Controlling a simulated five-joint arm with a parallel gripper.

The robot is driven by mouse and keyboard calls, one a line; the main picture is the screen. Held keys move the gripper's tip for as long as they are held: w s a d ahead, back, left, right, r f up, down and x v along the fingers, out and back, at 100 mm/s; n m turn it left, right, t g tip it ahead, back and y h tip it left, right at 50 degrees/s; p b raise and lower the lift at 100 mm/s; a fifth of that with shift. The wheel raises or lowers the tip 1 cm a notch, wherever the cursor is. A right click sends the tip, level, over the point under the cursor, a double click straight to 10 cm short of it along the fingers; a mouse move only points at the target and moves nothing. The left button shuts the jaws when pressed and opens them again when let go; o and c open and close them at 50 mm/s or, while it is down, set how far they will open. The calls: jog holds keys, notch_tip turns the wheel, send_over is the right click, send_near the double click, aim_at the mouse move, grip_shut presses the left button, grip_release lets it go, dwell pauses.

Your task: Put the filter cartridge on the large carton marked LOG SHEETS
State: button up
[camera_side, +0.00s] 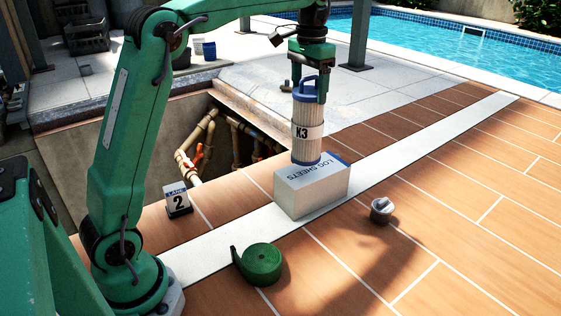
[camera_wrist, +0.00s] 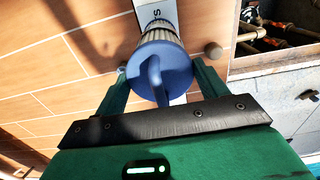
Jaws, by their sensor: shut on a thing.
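The filter cartridge (camera_side: 307,120) is a pleated white cylinder with blue end caps, a blue top handle and a K3 label. It stands upright at the LOG SHEETS carton's top. My gripper (camera_side: 308,92) is shut on its blue handle from above. In the wrist view my gripper (camera_wrist: 160,85) has a green finger on each side of the blue cap (camera_wrist: 162,62). The large white carton marked LOG SHEETS (camera_side: 312,190) lies on the white strip. The cartridge's lower end is over the carton's back part; I cannot tell whether it touches or hovers just above.
A green rolled strap (camera_side: 259,264) lies front left of the carton. A small grey round fitting (camera_side: 381,210) lies to its right. The pool (camera_side: 450,50) is behind. Tiles at right are clear.

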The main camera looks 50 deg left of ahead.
aim_at(308, 102)
jog(key=shift+f, duration=2.15)
jog(key=o, duration=1.3)
jog(key=shift+o, duration=0.2)
jog(key=shift+r, duration=6.1)
jog(key=shift+s+r, duration=0.1)
